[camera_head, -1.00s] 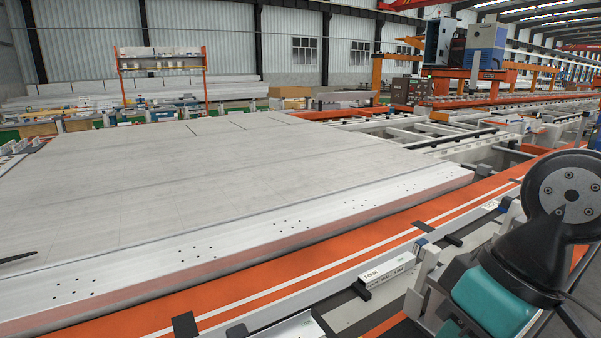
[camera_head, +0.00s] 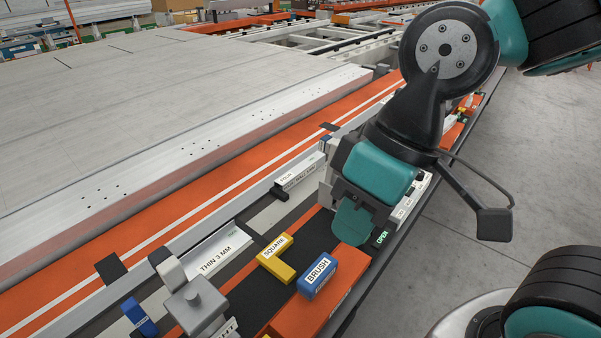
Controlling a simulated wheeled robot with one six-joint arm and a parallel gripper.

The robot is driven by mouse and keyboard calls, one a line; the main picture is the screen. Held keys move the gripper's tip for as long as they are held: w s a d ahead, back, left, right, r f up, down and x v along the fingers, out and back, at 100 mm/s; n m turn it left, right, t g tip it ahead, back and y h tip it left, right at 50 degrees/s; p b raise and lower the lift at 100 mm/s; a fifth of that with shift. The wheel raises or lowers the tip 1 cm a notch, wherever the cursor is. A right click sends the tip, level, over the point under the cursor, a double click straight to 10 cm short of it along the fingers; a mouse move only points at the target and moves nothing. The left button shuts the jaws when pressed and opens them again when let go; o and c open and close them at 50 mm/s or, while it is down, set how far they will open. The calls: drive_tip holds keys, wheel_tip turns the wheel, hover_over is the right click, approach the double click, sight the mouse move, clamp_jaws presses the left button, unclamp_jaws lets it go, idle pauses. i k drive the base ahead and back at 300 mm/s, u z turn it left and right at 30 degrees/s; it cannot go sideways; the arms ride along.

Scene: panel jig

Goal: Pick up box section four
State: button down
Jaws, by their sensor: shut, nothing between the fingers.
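Box section four is a white bar with printed lettering (camera_head: 303,172). It lies along the jig's front side in a dark holder, just right of the orange strip. The lettering is small in this view. My gripper (camera_head: 351,225) is in front of the bar and to its right, with its teal tip pointing down. It is shut and empty, apart from the bar. My wrist covers the area to the right of the bar's far end.
A grey clamp-like block (camera_head: 196,305) stands at the bottom. The large panel (camera_head: 120,110) fills the left. Grey floor is open at right.

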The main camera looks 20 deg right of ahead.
sight(285, 182)
drive_tip(key=z, duration=1.6)
drive_tip(key=i, duration=1.5)
drive_tip(key=u, duration=2.65)
